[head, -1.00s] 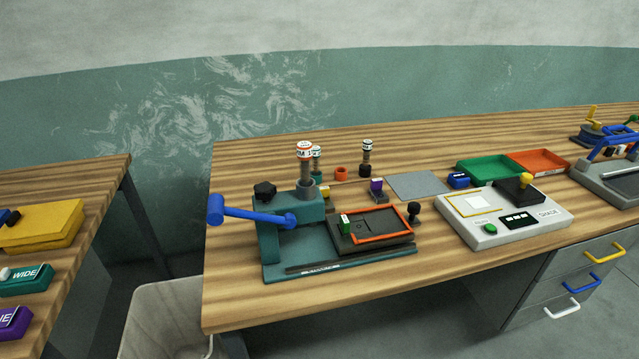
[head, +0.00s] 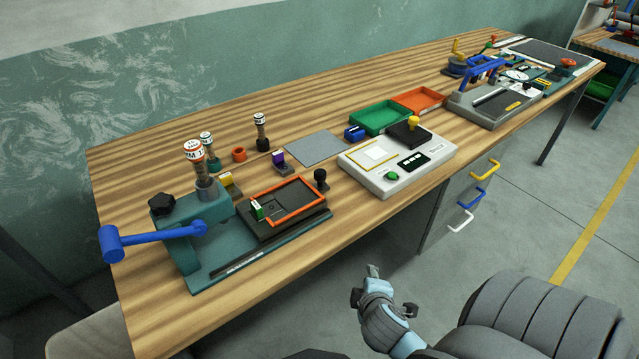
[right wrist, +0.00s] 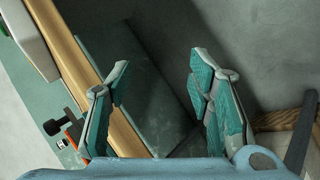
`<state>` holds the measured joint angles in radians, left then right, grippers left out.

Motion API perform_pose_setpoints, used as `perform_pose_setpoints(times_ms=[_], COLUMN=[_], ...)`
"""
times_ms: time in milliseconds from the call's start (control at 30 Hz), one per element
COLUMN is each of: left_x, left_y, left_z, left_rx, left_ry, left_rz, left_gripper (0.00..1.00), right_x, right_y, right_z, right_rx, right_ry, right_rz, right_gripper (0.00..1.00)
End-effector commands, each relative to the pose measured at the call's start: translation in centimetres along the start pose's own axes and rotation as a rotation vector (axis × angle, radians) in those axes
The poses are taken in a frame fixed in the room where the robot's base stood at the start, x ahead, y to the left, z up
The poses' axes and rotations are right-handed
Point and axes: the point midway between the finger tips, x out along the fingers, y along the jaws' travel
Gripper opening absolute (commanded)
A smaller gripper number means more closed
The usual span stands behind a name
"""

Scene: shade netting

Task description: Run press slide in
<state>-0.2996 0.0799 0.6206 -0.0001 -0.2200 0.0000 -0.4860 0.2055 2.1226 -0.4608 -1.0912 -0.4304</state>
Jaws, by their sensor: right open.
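The teal press (head: 190,230) stands at the near left end of the wooden bench, with a blue lever (head: 150,238) reaching out to the left. Its dark slide (head: 285,212) with an orange frame (head: 313,205) sits on the press base, to the right of the press head and out from under it. A black knob (head: 320,178) stands at the slide's far right side. My right gripper (head: 372,282) is in front of the bench, below its edge and apart from the press. In the right wrist view the right gripper (right wrist: 165,100) is open and empty. My left gripper is not in view.
A white control box (head: 390,165) stands right of the press, with green (head: 380,118) and orange (head: 420,99) trays behind it. A grey sheet (head: 316,148) lies on the bench. Drawer handles (head: 486,171) stick out below. The floor before the bench is clear.

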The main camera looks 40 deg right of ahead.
Motion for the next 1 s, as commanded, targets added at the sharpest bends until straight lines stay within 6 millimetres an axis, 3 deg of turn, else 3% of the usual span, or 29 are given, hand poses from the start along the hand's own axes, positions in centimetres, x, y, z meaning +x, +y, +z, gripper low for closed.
perform_pose_setpoints(times_ms=[33,100,200,300,400,567,1000], left_x=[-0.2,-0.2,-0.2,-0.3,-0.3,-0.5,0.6], left_y=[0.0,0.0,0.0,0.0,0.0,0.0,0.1], left_z=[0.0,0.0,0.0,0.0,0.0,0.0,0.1], left_rx=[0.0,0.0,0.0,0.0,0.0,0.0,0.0], left_ry=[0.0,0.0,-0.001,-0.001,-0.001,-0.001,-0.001], left_rz=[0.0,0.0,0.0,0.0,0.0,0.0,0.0], left_gripper=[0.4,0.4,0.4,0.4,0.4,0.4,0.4], right_x=[0.2,0.4,0.0,-0.4,-0.5,0.6,7.9], right_y=[3.8,8.5,13.0,15.0,15.4,16.3,21.9], right_z=[-0.4,-1.6,-4.2,-6.8,-8.7,-10.2,-15.7], right_rx=[-0.186,-0.509,-0.974,-1.393,-1.688,-1.8,-1.791], right_ry=[0.01,0.004,-0.039,-0.107,-0.167,-0.195,-0.193], right_rz=[0.142,0.353,0.61,0.804,0.924,0.966,0.962], right_gripper=[0.47,0.47,0.47,0.47,0.47,0.47,0.47])
